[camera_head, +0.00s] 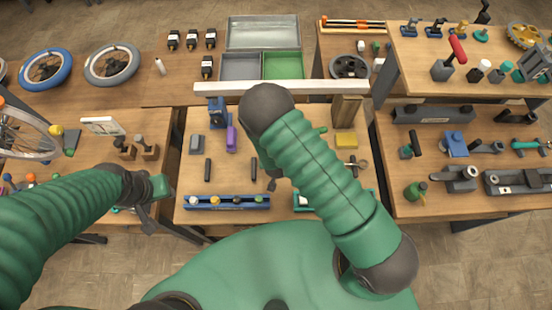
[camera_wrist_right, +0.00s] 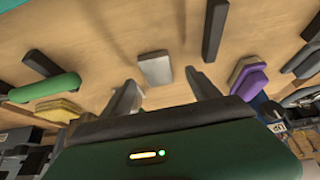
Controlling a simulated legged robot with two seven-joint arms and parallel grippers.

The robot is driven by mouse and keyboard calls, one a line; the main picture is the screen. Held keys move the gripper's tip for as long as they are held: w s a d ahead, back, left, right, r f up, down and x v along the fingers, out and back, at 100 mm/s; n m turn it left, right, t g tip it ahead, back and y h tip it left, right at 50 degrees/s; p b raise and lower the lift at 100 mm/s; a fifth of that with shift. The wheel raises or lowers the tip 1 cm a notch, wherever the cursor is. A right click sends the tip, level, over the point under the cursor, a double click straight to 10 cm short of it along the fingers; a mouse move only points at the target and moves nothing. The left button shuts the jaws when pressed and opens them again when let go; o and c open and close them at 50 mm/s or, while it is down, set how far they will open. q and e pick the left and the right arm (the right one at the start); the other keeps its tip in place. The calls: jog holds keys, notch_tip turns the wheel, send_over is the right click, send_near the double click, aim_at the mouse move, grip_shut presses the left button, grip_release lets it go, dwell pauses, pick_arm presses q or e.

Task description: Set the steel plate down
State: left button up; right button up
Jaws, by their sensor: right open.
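A small pale grey plate (camera_wrist_right: 155,68), which looks like the steel plate, lies flat on the wooden table in the right wrist view. My right gripper (camera_wrist_right: 160,79) is open, with one finger to either side of the plate in the picture; I see no contact with it. In the head view my right arm hides the plate and most of that gripper. My left gripper (camera_head: 149,218) hangs near the gap between the left and middle tables, away from the plate; its jaw opening is unclear.
Near the plate are a purple block (camera_head: 231,139), a yellow block (camera_head: 346,140) and dark bars (camera_head: 207,170). A blue rack (camera_head: 227,202) stands at the table's front edge. A white beam (camera_head: 345,87) runs along the back. The side tables are crowded.

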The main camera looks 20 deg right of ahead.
jog(key=b+x, duration=0.1)
jog(key=x, duration=0.2)
jog(key=shift+f+b, duration=0.3)
jog(key=shift+d+r, duration=0.2)
jog(key=shift+d, duration=0.05)
jog(key=shift+c, duration=0.8)
jog(key=shift+d, duration=0.1)
jog(key=c, duration=0.5)
pick_arm(q)
jog(key=shift+d+f, duration=0.25)
jog(key=shift+f, duration=1)
pick_arm(e)
jog(key=shift+w, duration=0.1)
grip_shut()
